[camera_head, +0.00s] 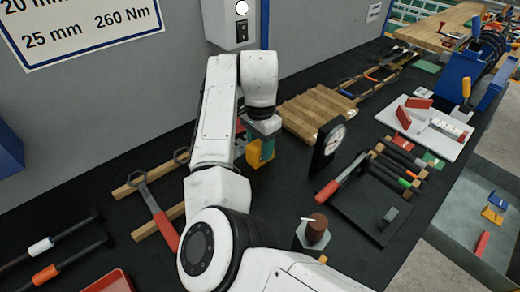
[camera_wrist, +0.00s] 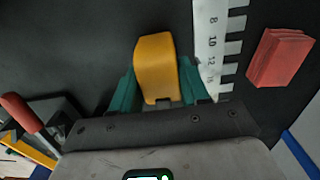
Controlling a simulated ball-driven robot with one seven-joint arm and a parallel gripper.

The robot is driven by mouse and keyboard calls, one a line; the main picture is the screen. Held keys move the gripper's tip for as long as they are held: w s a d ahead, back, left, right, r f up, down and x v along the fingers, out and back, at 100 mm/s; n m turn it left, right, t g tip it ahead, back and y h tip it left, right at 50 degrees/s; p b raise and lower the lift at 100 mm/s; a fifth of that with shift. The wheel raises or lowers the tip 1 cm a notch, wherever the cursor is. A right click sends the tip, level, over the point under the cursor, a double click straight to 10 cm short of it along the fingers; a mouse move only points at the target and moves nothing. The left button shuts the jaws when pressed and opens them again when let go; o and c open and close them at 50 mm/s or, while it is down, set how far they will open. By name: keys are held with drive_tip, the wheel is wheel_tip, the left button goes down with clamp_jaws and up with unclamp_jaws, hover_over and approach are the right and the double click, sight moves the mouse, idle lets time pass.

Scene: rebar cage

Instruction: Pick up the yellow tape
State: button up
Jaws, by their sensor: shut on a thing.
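The yellow tape (camera_head: 260,153) is a small rounded yellow body below the end of my arm in the head view. In the wrist view the yellow tape (camera_wrist: 156,66) sits between the two teal fingers of my gripper (camera_wrist: 157,88). The fingers press against its sides, so the gripper is shut on it. In the head view my gripper (camera_head: 263,130) points down over the black bench, partly hidden by my arm. I cannot tell whether the tape touches the bench.
A white notched scale (camera_wrist: 212,45) and a red block (camera_wrist: 279,57) lie right of the tape in the wrist view. A wooden slatted board (camera_head: 315,112) and an upright dial gauge (camera_head: 330,143) stand to the right. A red-handled wrench (camera_head: 158,215) lies front left.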

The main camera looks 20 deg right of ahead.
drive_tip(key=shift+r, duration=0.15)
drive_tip(key=shift+r+p, duration=0.9)
drive_tip(key=shift+p, duration=0.25)
drive_tip(key=s+d+r+p, duration=0.3)
drive_tip(key=s+r+p, duration=0.8)
drive_tip(key=s+p, duration=0.2)
drive_tip(key=shift+s+d+p, duration=0.15)
drive_tip(key=shift+s+p, duration=0.15)
drive_tip(key=shift+p, duration=0.75)
drive_tip(key=shift+s+f, duration=0.1)
